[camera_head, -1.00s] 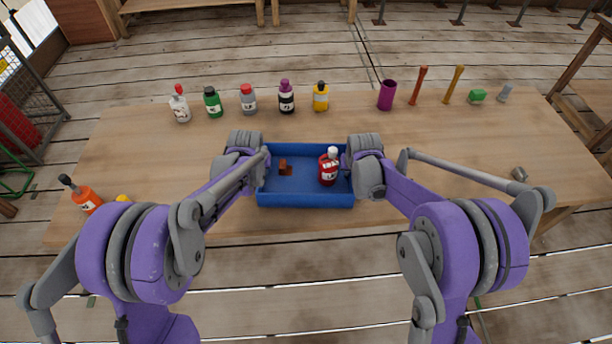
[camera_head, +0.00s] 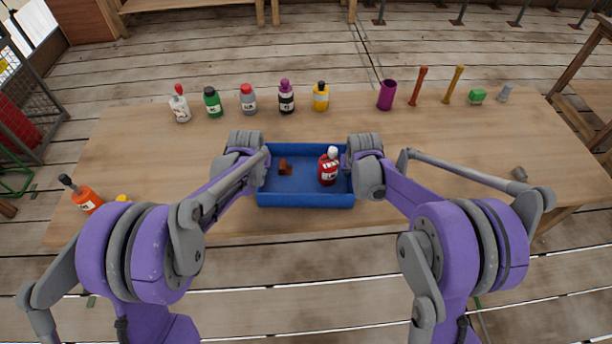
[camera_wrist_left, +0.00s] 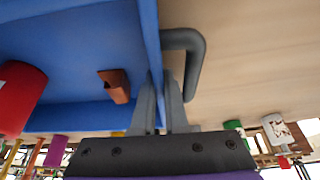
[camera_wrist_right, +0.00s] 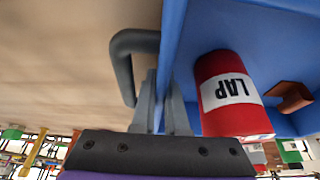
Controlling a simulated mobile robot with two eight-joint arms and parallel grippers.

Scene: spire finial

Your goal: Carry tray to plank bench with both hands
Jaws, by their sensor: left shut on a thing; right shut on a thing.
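The blue tray (camera_head: 305,200) is at the near middle of the table, with a red bottle (camera_head: 328,172) with a white cap and a small brown piece (camera_head: 285,168) inside. In the left wrist view, my left gripper (camera_wrist_left: 166,100) is shut on the tray's side by its dark grey handle (camera_wrist_left: 190,60). In the right wrist view, my right gripper (camera_wrist_right: 165,100) is shut on the opposite side by the other handle (camera_wrist_right: 128,65). The red bottle's label reads LAP in the right wrist view (camera_wrist_right: 228,90). In the head view my wrists hide both fingertips.
Several bottles (camera_head: 247,98) line the table's far edge. A purple cup (camera_head: 386,95), upright tools (camera_head: 453,84) and a green block (camera_head: 477,96) stand at the far right. An orange bottle (camera_head: 80,194) is at left. A wooden bench (camera_head: 190,5) stands behind, across open plank floor.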

